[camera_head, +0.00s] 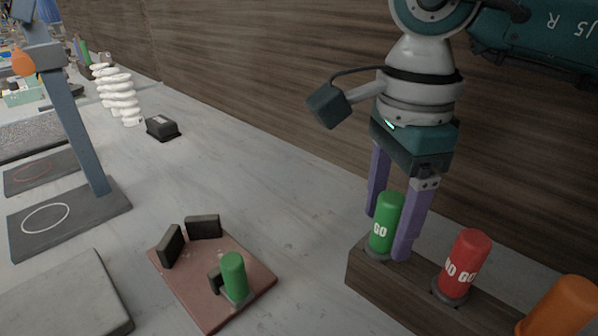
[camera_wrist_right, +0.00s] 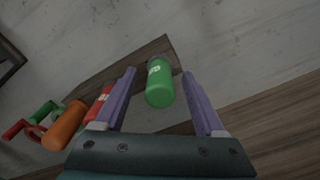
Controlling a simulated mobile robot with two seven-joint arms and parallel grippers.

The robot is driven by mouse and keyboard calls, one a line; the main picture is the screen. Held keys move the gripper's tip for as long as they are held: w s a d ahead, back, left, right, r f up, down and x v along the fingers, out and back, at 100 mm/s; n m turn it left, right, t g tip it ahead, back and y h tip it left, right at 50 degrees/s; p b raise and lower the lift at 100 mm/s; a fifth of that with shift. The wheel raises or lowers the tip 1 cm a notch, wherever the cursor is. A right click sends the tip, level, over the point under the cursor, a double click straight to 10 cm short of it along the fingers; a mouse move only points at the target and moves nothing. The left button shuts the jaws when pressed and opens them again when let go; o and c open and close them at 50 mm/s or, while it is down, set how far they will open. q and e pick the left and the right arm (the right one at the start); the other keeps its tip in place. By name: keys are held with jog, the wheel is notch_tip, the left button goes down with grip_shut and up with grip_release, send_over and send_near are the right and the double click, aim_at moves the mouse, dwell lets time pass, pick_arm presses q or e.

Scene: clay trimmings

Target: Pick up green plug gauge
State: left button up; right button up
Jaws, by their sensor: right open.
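The green plug gauge (camera_head: 386,224), marked "GO", stands upright in the wooden rack (camera_head: 372,285) at its left end. My right gripper (camera_head: 388,235) comes down from above with its two purple fingers open, one on each side of the green gauge. In the right wrist view the green gauge (camera_wrist_right: 159,84) lies between the open fingers (camera_wrist_right: 160,85), with visible gaps on both sides. My left gripper is not in view.
A red "NO GO" gauge (camera_head: 465,264) and an orange one (camera_head: 558,308) stand in the same rack. A reddish plate (camera_head: 190,292) with black blocks and another green-handled piece (camera_head: 233,275) lies to the left. A wooden wall (camera_head: 270,80) rises behind.

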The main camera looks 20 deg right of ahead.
jog(key=shift+c, duration=0.3)
grip_shut()
dwell(0.3)
